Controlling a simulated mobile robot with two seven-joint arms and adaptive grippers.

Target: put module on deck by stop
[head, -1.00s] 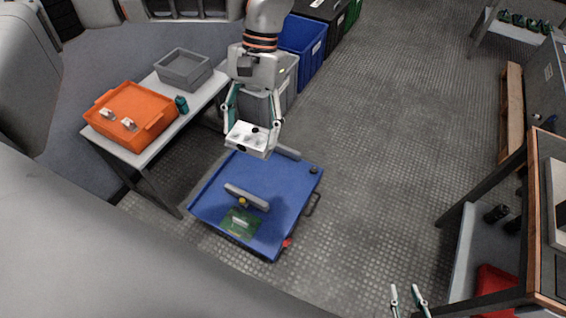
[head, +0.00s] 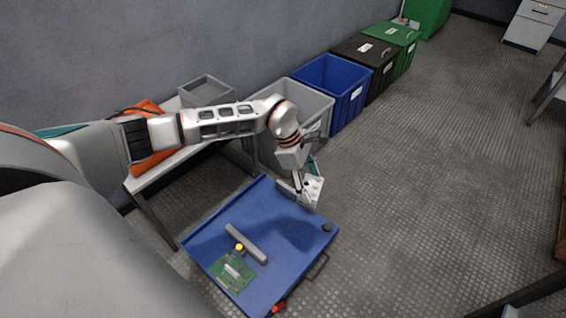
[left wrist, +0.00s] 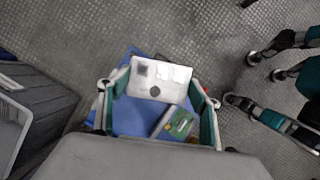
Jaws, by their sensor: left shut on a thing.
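The module is a white box (head: 314,189) with dark round marks. My left gripper (head: 308,181) is shut on it and holds it over the far right part of the deck; whether it touches the deck is unclear. In the left wrist view the module (left wrist: 157,82) sits between the teal fingers. The deck (head: 205,233) is a blue platform. A grey bar (head: 246,244), perhaps the stop, lies across its middle; another grey bar (head: 286,188) is at the far edge, beside the module. My right gripper (left wrist: 243,78) appears only in the left wrist view, fingertips apart and empty.
A green board (head: 230,272), a yellow knob (head: 239,247) and a black knob (head: 327,227) are on the deck. A side table with an orange tray (head: 150,160) and grey bin (head: 206,91) stands left. Several crates (head: 333,85) line the wall.

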